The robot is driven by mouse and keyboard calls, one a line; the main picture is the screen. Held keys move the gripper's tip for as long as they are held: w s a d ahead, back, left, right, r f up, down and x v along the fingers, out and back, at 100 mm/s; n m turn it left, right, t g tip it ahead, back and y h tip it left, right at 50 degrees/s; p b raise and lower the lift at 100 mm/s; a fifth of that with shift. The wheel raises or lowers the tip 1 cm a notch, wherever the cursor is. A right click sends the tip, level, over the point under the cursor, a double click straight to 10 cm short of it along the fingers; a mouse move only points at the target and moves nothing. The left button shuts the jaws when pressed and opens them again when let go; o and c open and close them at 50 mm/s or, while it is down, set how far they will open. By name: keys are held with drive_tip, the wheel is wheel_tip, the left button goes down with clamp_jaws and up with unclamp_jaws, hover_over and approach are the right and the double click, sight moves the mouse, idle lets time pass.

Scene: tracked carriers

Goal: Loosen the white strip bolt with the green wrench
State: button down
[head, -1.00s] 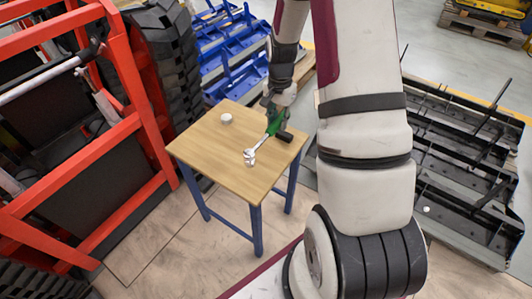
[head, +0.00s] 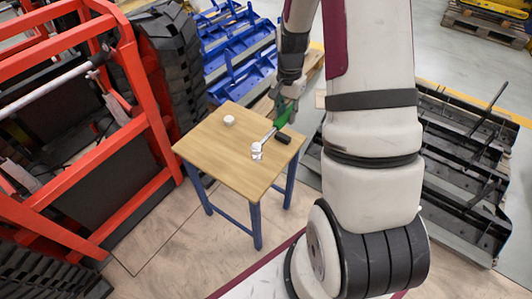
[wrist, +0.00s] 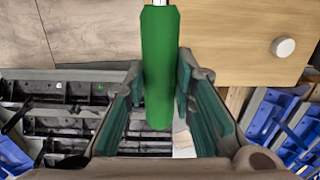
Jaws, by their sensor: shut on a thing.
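The green wrench has a green handle (wrist: 158,75) and a shiny metal head (head: 257,149). My gripper (head: 287,106) is shut on the handle, with one finger on each side of it in the wrist view (wrist: 160,85). The wrench head is over the wooden table; whether it touches the top is hard to tell. A small white dot (wrist: 100,87) and a green dot show on the black frame in the wrist view. I cannot tell whether the white one is the white strip bolt.
The black frame (head: 460,170) lies on the floor at right, partly behind my arm. Blue racks (head: 235,50) stand behind.

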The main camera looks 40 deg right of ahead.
drive_tip(key=s+p, duration=0.4)
drive_tip(key=s, duration=1.2)
drive_tip(key=shift+w, duration=0.15)
